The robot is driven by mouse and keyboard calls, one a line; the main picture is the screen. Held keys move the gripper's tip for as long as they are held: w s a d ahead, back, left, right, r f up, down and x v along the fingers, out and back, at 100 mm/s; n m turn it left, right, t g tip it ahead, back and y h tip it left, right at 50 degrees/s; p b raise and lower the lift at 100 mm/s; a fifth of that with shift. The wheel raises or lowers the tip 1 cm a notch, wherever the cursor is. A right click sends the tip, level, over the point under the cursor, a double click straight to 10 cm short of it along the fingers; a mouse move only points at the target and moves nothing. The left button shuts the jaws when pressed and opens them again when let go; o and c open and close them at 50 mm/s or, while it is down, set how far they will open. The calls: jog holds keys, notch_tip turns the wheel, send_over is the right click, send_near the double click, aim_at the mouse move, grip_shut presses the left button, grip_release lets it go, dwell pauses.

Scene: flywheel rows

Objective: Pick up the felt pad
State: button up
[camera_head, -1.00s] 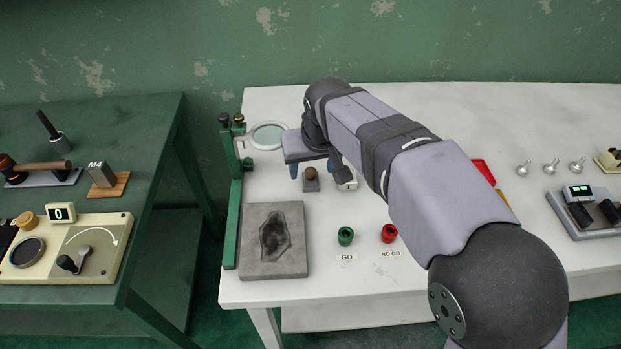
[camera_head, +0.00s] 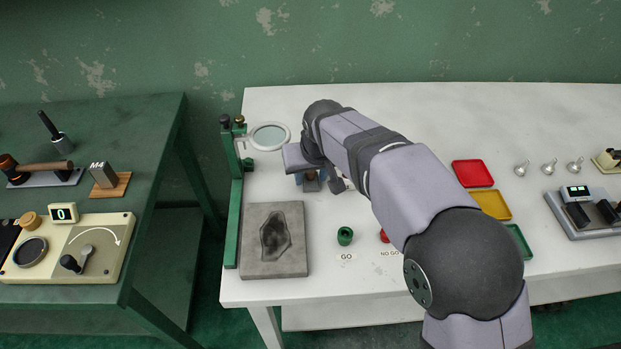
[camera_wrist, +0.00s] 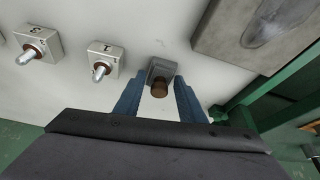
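The felt pad appears to be a small grey block (camera_wrist: 162,68) with a brown knob (camera_wrist: 159,89) on top. It stands on the white table, and in the head view the pad (camera_head: 312,187) is partly hidden under my gripper. My gripper (camera_wrist: 158,84) is open, with one blue finger on each side of the knob. The fingers look apart from the knob. I cannot tell how far the fingertips are above the table.
Numbered white blocks with metal-tipped pins (camera_wrist: 101,62) stand beside the pad. A grey slab with a dark hollow (camera_head: 257,262) lies in front of it. A green stand with a magnifier (camera_head: 236,205) rises at the left.

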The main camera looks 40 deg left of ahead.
aim_at(311, 173)
jog(key=c, duration=0.6)
jog(key=shift+r, duration=0.1)
notch_tip(311, 173, up, 18)
jog(key=p, duration=0.2)
dwell(0.3)
